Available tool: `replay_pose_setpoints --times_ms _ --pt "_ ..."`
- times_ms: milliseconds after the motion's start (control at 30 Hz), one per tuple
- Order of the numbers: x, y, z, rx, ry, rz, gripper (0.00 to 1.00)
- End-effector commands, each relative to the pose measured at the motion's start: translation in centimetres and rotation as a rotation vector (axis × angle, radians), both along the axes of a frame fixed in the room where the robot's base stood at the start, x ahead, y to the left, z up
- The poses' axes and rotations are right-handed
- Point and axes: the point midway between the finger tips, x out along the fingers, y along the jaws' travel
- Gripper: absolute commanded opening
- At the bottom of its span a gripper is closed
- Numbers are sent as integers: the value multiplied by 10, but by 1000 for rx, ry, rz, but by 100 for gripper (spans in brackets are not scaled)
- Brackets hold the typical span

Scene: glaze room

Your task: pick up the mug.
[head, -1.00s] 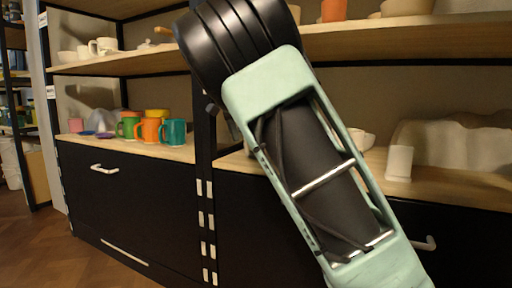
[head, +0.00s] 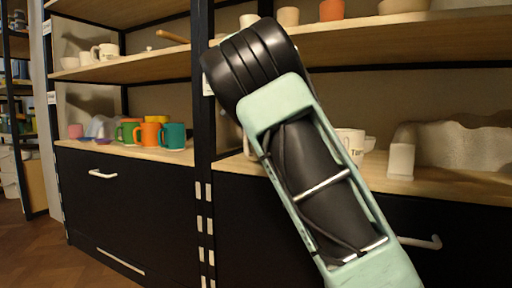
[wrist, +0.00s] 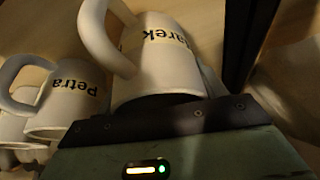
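Part of another white mug (wrist: 12,130) is at the left edge. My gripper (wrist: 165,135) shows as a dark bar and green housing just below the Tarek mug. Its fingers are not clearly seen, and the arm hides it in the head view.
A black upright (head: 205,120) divides the shelving. Coloured mugs, including a teal one (head: 173,136) and an orange one (head: 148,133), stand left of it. A white block (head: 401,161) is to the right. An upper shelf (head: 430,27) overhangs the surface.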

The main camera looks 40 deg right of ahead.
Motion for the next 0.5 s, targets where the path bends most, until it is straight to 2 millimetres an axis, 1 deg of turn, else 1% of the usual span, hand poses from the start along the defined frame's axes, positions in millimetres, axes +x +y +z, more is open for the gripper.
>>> replay_pose_setpoints --times_ms 33,67,100,500 --pt "0 0 0 1 1 0 48" --pt "0 0 0 1 1 0 40" --pt "0 0 0 1 1 0 39" --pt "0 0 4 1 1 0 39"
